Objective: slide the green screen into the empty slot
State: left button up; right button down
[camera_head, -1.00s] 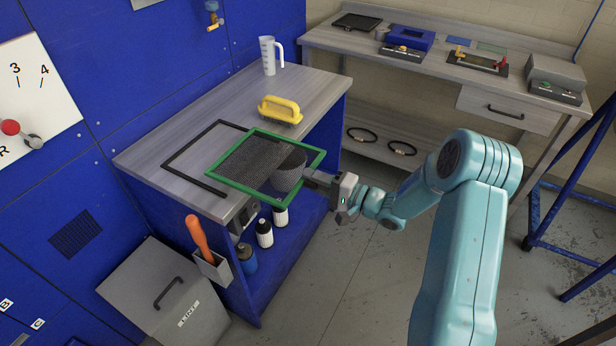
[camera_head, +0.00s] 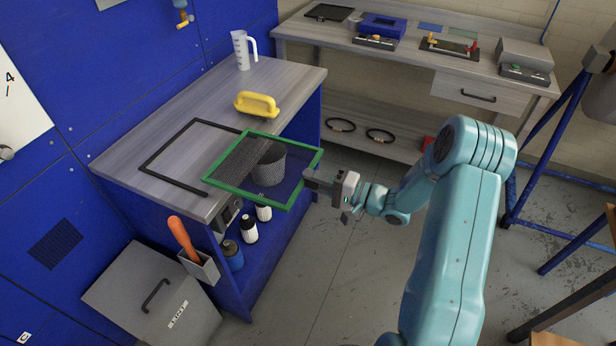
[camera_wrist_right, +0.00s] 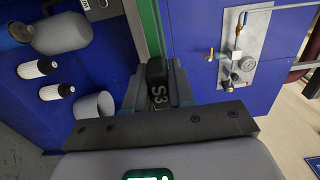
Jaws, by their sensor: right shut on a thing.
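The green screen (camera_head: 290,142) is a rectangular green frame, with dark mesh visible in its left part. It is held nearly flat at the bench's front edge, overlapping the bench top and the space in front in the head view. My right gripper (camera_head: 312,180) is shut on a dark tab marked S3 (camera_wrist_right: 157,92) at the screen's right end. A strip of green frame (camera_wrist_right: 150,28) shows in the right wrist view. A black three-sided frame (camera_head: 165,150) lies on the bench, open toward the screen. I cannot identify the empty slot. My left gripper is not in view.
A lint bin (camera_head: 150,295) stands at lower left. A second bench (camera_head: 420,75) is behind; open floor lies between.

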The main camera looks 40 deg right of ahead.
jog(key=p+v, duration=0.2)
jog(key=v, duration=1.2)
jog(key=shift+p, duration=0.4)
dwell(0.9)
